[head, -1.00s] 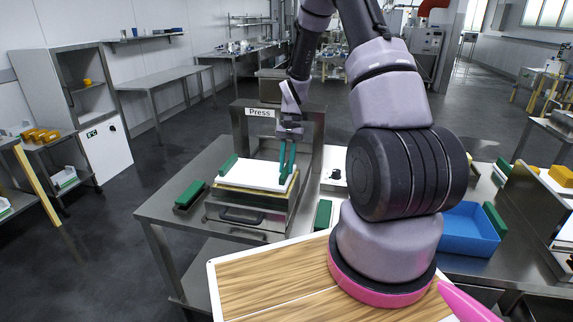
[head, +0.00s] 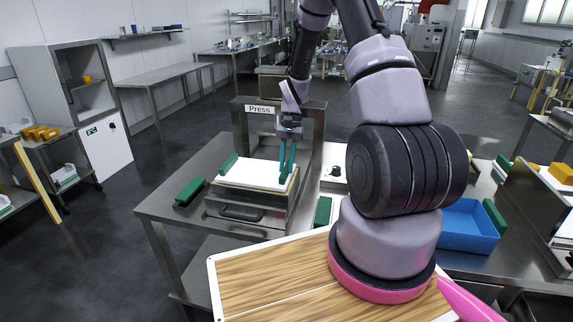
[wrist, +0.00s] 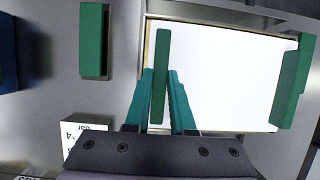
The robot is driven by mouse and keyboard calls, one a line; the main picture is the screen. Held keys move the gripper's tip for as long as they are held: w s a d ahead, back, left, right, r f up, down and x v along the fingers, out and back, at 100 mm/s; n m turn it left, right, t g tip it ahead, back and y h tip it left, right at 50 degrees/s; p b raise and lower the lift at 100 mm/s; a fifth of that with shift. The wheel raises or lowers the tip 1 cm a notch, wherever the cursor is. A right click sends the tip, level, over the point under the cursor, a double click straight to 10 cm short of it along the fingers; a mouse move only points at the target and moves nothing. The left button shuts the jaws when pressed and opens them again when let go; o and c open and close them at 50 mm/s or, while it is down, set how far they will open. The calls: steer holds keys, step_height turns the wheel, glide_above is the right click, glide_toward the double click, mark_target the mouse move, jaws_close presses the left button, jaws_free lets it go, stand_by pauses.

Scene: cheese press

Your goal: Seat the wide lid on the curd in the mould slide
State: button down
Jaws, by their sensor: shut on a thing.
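The wide lid (head: 258,175) is a white plate with a green bar near each end. It lies over the steel mould slide (head: 230,228) in front of the press; a thin yellow edge, apparently the curd, shows below it. The lid looks about level; I cannot tell if it rests fully on the curd. My gripper (head: 287,170) is over the lid's right end, its teal fingers pointing down. In the wrist view the lid (wrist: 225,75) fills the right half, and the fingers (wrist: 160,88) are shut on its near green bar (wrist: 161,60). The curd's top is hidden.
The press frame (head: 262,110) stands just behind the slide. Green blocks lie on the table to the left (head: 189,192) and right (head: 323,212) of it. A blue tray (head: 465,225) is farther right, and a wooden board (head: 275,285) is in front.

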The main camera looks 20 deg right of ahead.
steer(key=shift+f, duration=0.2)
steer(key=c, duration=0.7)
jaws_free()
steer(key=v, duration=1.1)
steer(key=s+a+r+n+t+h, duration=0.15)
steer(key=s+r, duration=0.25)
steer(key=r, duration=0.5)
steer(key=s+a+r+t+y, duration=0.1)
steer(key=s+r+t, duration=0.25)
steer(key=r, duration=0.55)
steer(key=s+a+r+t, duration=0.1)
steer(key=s+r+t, duration=0.1)
steer(key=s, duration=0.3)
steer(key=s+r+t, duration=0.2)
steer(key=s+r, duration=0.2)
steer(key=s, duration=0.1)
steer(key=s+a+r+n+t, duration=0.1)
steer(key=s+r, duration=0.2)
steer(key=s, duration=0.3)
steer(key=shift+a+r+t, duration=0.3)
steer(key=shift+a+t, duration=0.05)
steer(key=shift+t, duration=0.05)
